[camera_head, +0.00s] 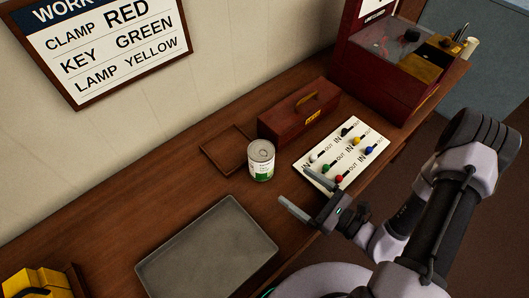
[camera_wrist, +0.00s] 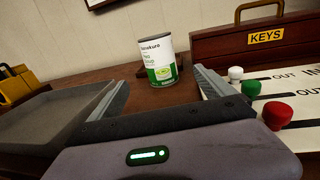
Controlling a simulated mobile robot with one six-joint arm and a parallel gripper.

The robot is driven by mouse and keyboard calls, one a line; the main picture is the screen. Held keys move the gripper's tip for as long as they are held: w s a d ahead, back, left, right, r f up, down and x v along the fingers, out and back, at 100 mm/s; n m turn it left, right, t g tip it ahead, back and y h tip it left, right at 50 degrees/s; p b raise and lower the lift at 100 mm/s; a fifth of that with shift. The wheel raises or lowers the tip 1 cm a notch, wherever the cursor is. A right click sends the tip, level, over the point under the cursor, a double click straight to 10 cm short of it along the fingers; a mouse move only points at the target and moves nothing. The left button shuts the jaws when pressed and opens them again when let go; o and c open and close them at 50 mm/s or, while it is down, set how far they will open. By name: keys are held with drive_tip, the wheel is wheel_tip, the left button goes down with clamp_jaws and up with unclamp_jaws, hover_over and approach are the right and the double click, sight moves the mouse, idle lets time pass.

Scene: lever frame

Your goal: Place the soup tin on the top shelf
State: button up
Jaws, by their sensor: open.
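The soup tin (camera_head: 261,160) stands upright on the wooden bench in the head view, with a silver lid and a white and green label. It also shows in the wrist view (camera_wrist: 158,60), ahead of the gap between my fingers. My gripper (camera_head: 300,194) is open and empty, near the bench's front edge, to the right of and nearer than the tin. In the wrist view its two fingers (camera_wrist: 160,92) are spread wide, and neither touches the tin. No top shelf can be made out in either view.
A white lever panel (camera_head: 341,153) with coloured knobs lies close to my gripper. A red KEYS box (camera_head: 299,115) stands behind it. A shallow wooden tray (camera_head: 228,150) lies behind the tin, and a grey tray (camera_head: 207,250) lies at front left. A larger red cabinet (camera_head: 385,70) stands farther right.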

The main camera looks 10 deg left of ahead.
sight(271, 168)
drive_tip(key=b+x, duration=0.2)
drive_tip(key=x, duration=0.9)
drive_tip(key=shift+s, duration=0.1)
drive_tip(key=x, duration=0.2)
drive_tip(key=b+x, duration=0.1)
drive_tip(key=x, duration=0.2)
drive_tip(key=shift+w+a+r, duration=0.2)
drive_tip(key=shift+a+r, duration=0.05)
drive_tip(key=shift+a, duration=0.1)
clamp_jaws()
